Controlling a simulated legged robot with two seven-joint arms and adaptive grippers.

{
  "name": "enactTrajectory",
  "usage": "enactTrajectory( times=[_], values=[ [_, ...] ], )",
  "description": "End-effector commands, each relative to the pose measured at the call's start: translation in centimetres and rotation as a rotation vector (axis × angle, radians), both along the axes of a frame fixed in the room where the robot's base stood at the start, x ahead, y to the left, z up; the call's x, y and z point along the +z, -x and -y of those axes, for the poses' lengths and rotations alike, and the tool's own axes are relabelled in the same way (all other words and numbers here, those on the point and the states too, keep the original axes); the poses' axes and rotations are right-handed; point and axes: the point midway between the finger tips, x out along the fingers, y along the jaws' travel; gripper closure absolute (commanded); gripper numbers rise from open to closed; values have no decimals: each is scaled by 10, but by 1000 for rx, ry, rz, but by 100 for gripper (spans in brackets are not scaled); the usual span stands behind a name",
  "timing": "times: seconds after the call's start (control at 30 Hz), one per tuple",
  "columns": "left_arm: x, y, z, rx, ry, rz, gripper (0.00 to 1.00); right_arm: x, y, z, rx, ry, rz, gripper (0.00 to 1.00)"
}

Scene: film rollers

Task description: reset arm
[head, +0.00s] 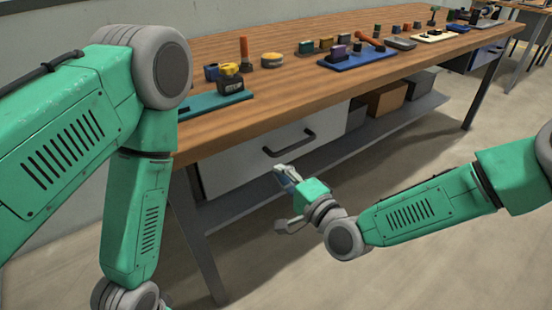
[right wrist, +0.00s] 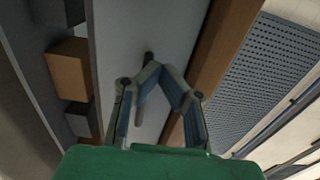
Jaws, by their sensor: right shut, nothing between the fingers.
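My right arm comes in from the right in the head view, with green links and grey joints. Its gripper (head: 284,190) hangs in free air in front of the workbench, beside the drawer front and below the tabletop. In the right wrist view the two fingers (right wrist: 164,78) come together at their tips, shut and empty. My left arm fills the left side of the head view and bends down in front of the bench's near end. The left gripper is below the picture's edge and hidden.
The wooden workbench (head: 215,136) holds several small objects, a teal tray (head: 207,104) and a blue tray (head: 352,61). Below are a drawer handle (head: 289,143), a lower shelf (head: 411,112) and a cardboard box (head: 387,98). The floor (head: 420,285) in front is clear.

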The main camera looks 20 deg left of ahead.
Motion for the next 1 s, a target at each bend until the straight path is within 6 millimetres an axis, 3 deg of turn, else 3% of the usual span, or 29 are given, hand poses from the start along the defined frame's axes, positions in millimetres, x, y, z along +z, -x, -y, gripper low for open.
enactTrajectory(
  times=[0.23,0.5,0.57,0.67,0.77,0.9,1.0],
  values=[
    [12,0,-1,2,-1,-1,41,2,25,35,-1,-6,-1,100],
    [14,0,0,1,0,-1,41,-1,34,48,1,-3,-2,100],
    [17,0,0,1,0,-1,41,-8,39,48,8,34,-10,100],
    [27,0,0,1,0,-1,41,-33,63,59,33,181,-39,100],
    [41,0,0,1,-1,-1,41,-71,101,90,82,418,-85,100],
    [60,0,0,2,-1,-1,41,-117,164,166,184,780,-162,100],
    [72,0,0,2,-1,-1,41,-133,208,229,268,1009,-225,100]
  ],
)
